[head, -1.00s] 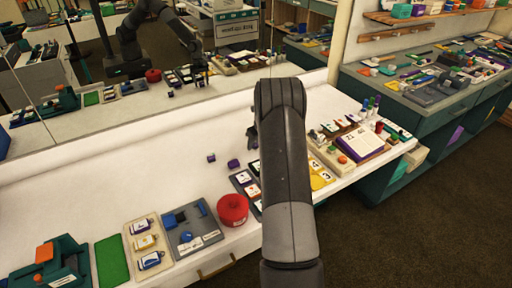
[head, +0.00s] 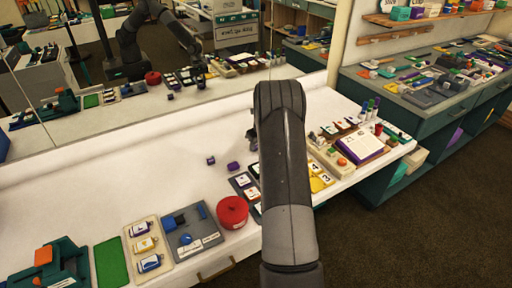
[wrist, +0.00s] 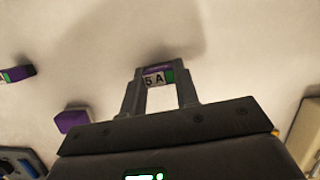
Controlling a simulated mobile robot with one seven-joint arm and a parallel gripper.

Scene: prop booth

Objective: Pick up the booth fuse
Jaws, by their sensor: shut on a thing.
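The booth fuse (wrist: 156,77), a small purple piece with a white "5 A" label and a green end, is between my fingertips in the wrist view. My gripper (wrist: 158,82) is shut on it. In the head view my gripper (head: 252,138) is mostly hidden behind my dark forearm, and the held fuse cannot be made out there. The white counter lies behind the fuse in the wrist view, with a soft shadow on it. I cannot tell how high the fuse is above the counter.
A purple block (wrist: 72,121) and another purple piece with a green part (wrist: 17,73) lie left of my gripper. The counter's left middle is clear.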

